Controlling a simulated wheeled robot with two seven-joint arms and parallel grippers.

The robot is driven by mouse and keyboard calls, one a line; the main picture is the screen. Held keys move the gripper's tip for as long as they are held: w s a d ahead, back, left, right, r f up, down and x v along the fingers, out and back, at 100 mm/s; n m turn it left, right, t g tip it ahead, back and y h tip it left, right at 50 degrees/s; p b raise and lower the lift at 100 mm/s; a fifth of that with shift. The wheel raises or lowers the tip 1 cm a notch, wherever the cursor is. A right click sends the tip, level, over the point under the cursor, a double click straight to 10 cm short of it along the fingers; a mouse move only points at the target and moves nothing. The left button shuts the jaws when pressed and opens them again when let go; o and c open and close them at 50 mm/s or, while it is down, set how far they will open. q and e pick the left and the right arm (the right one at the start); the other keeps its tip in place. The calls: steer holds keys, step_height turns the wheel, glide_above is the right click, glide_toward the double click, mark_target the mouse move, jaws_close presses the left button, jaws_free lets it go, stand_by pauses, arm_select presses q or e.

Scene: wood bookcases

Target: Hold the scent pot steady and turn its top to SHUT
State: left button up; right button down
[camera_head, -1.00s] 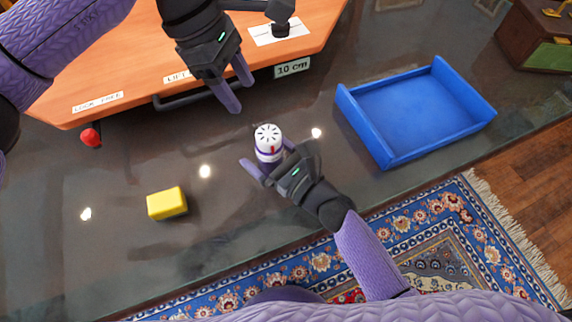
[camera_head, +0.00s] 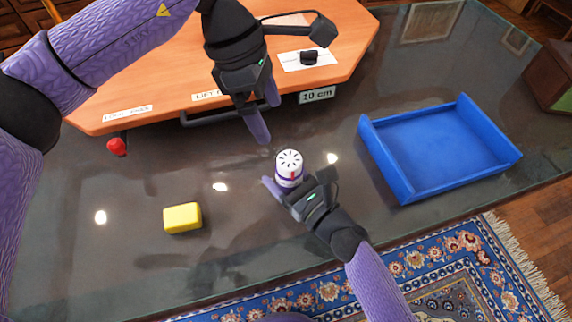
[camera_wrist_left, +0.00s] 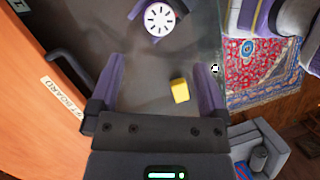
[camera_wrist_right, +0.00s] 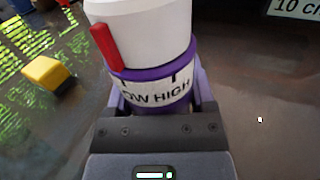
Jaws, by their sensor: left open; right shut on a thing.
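The scent pot (camera_head: 290,170) stands upright on the dark glossy tabletop, white with a purple band and a slotted round top. My right gripper (camera_head: 296,190) is shut around its lower body. In the right wrist view the pot (camera_wrist_right: 142,35) shows a red pointer (camera_wrist_right: 106,47) on its top, left of the partly hidden words "LOW HIGH". The word SHUT is not visible. My left gripper (camera_head: 267,118) is open and empty, above and to the upper left of the pot. In the left wrist view the slotted top (camera_wrist_left: 159,18) lies beyond the fingertips, apart from them.
A yellow block (camera_head: 182,218) lies left of the pot. An empty blue tray (camera_head: 385,165) is at the right. An orange board (camera_head: 170,80) with a dark handle, labels, a black knob (camera_head: 309,57) and a red knob (camera_head: 117,147) is behind. The tabletop's front is mostly clear.

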mark_target(289, 159)
arm_select(q)
steer(key=s+d+r+n+t+y, duration=0.1)
steer(key=d+r+n+y, duration=0.15)
steer(key=n, duration=2.15)
steer(key=shift+y, duration=0.45)
steer(key=f, duration=1.2)
steer(key=shift+s+d, duration=0.1)
steer(key=shift+d, duration=0.3)
